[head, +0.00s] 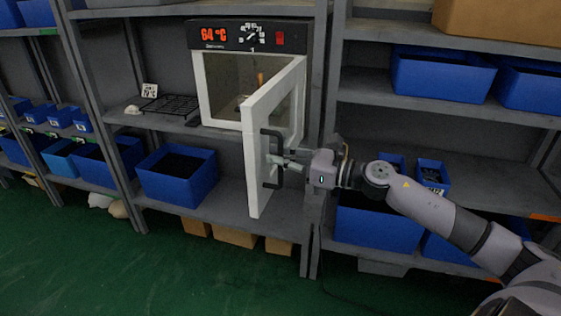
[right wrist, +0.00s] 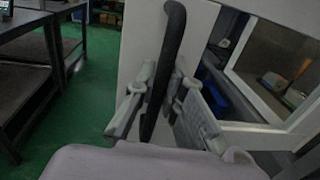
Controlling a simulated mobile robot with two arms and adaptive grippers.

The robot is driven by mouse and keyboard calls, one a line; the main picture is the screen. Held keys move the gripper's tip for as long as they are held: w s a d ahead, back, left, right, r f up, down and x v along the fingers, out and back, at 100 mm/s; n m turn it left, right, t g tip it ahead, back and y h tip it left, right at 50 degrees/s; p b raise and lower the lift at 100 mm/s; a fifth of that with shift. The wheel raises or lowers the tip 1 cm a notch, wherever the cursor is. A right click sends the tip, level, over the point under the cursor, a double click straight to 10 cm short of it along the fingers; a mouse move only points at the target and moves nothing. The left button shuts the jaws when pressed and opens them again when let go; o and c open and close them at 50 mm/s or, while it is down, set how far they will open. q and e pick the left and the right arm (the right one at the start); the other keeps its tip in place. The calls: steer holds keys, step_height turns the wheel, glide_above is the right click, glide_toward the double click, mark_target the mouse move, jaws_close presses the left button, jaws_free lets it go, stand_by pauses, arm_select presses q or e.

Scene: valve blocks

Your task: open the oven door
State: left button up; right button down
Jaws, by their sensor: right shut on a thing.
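The oven (head: 248,75) stands on a grey shelf, with a dark panel reading 64 °C. Its white door (head: 258,150) is swung well open toward me, and part of the inside shows. The black door handle (head: 271,158) is on the door's outer face; in the right wrist view the handle (right wrist: 166,60) runs between the fingers. My right gripper (head: 282,162) is shut on the handle, and its fingers also show in the right wrist view (right wrist: 160,100). My left gripper is in neither view.
Blue bins (head: 178,173) stand on shelves on both sides. A grey shelf post (head: 316,245) is right of the door. The green floor (head: 150,270) in front is clear.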

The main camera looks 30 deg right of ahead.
steer(key=shift+s+d, duration=0.1)
stand_by(0.3)
steer(key=c, duration=1.8)
jaws_free()
steer(key=shift+o, duration=0.7)
steer(key=v, duration=1.2)
